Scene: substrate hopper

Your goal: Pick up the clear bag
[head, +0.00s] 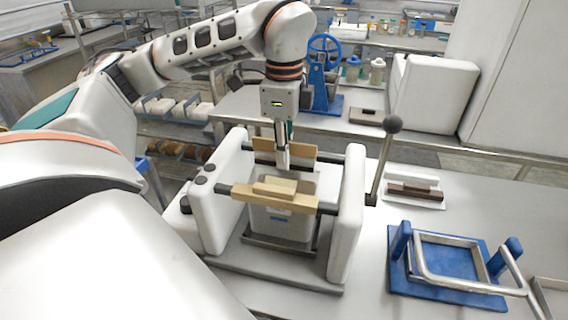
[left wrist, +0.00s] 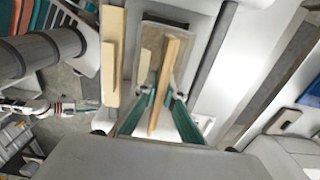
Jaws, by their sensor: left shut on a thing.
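My left gripper (head: 283,165) points down into the white frame in the head view. In the left wrist view its teal fingers (left wrist: 160,98) are shut on a narrow wooden bar (left wrist: 165,85). In the head view a wooden board (head: 300,150) stands behind the fingers, and a front wooden bar (head: 310,203) with a raised block lies across the frame. A pale, box-like container with a blue label (head: 266,218) hangs below the front bar; I cannot tell for sure whether this is the clear bag. The fingertips' lower ends are partly hidden. My right gripper is not in view.
White side walls (head: 346,215) flank the gripper. A black-knobbed lever (head: 383,160) rises at the right. A blue stand with a metal frame (head: 440,293) and a tray with a dark brown block (head: 415,191) occupy the table at the right. A blue wheeled press (head: 322,75) stands behind.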

